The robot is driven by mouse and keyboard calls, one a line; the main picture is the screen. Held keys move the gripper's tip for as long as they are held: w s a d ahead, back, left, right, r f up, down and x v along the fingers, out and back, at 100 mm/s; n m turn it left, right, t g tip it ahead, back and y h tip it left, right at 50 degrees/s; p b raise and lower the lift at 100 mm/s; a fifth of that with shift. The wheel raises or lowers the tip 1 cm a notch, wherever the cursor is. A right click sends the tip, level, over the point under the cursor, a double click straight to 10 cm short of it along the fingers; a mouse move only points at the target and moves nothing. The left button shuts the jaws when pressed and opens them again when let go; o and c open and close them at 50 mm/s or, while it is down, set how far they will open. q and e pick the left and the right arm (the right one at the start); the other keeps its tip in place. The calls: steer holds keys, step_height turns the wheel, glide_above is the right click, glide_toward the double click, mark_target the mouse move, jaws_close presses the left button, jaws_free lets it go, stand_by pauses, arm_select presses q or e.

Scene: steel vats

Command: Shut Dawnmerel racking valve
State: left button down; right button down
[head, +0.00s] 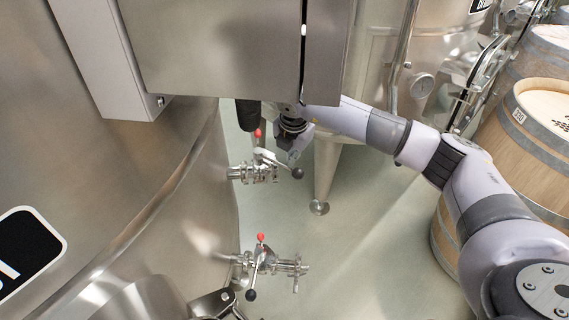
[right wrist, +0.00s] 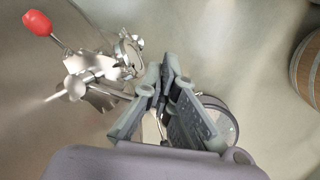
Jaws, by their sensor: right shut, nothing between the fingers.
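Two steel valves stick out of the large steel vat (head: 120,190) at left. The upper valve (head: 262,172) has a red knob on top and a lever with a black ball end pointing right. The lower valve (head: 268,263) has a red knob and a lever with its black ball end pointing down. No readable name shows which is Dawnmerel's. My right gripper (head: 294,155) is close to the upper valve's lever, shut and empty. In the right wrist view the gripper (right wrist: 167,72) points past a valve (right wrist: 90,80) with a red knob. My left gripper is out of view.
A steel box (head: 235,45) hangs over the upper middle. Another vat (head: 440,50) stands behind, its leg (head: 327,170) right of the upper valve. Wooden barrels (head: 520,110) line the right side. The pale floor (head: 370,245) between is clear.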

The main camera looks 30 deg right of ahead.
mark_target(285, 166)
steer(key=shift+a, duration=0.1)
stand_by(0.3)
steer(key=shift+s+a, duration=0.25)
steer(key=shift+a, duration=0.05)
steer(key=shift+s+a+f, duration=0.1)
steer(key=shift+s+a, duration=0.25)
steer(key=shift+a, duration=0.05)
steer(key=shift+s+a, duration=0.1)
steer(key=shift+a, duration=0.05)
steer(key=shift+s+a+b, duration=0.25)
steer(key=shift+a+b, duration=0.1)
steer(key=shift+a, duration=0.1)
stand_by(0.5)
